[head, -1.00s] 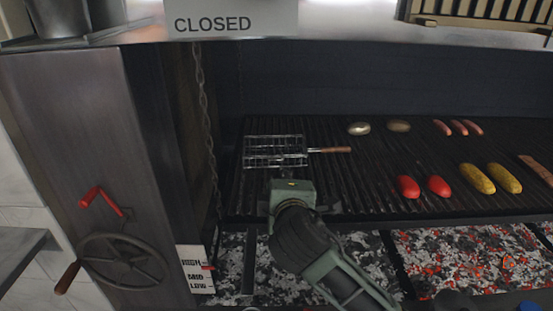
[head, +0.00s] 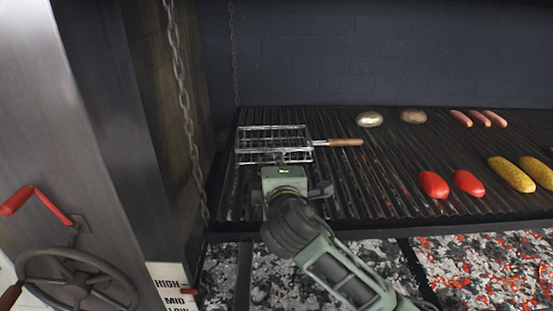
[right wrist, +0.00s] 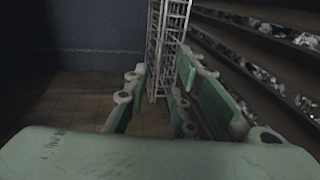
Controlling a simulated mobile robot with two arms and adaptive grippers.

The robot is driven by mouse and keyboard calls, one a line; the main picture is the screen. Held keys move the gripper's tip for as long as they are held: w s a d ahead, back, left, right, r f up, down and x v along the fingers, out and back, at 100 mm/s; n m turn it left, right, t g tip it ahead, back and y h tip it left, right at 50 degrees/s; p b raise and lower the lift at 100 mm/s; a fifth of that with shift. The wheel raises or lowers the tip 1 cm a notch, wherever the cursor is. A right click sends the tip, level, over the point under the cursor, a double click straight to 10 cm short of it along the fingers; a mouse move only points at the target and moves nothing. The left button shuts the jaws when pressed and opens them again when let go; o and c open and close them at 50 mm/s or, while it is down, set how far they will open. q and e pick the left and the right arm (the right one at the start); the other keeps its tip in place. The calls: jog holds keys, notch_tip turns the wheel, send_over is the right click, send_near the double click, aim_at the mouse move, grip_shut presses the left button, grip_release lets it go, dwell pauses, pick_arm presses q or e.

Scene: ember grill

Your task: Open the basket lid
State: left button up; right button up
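The wire grill basket (head: 272,133) lies on the grill at the left, its wooden handle (head: 345,142) pointing right. My right gripper (head: 283,160) is at the basket's near edge, its fingertips mostly hidden by its own body. In the right wrist view the basket's wire panels (right wrist: 183,50) stand at the fingers, with a narrow gap between them. The fingers (right wrist: 152,105) are apart, with the basket's edge between or just beyond them. I cannot tell if they touch it. My left gripper is out of view.
Coals (head: 330,262) are below. A chain (head: 180,80) and a wheel (head: 75,285) are at the left.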

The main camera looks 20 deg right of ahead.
jog(key=p+x, duration=0.1)
jog(key=x, duration=0.5)
grip_shut()
dwell(0.5)
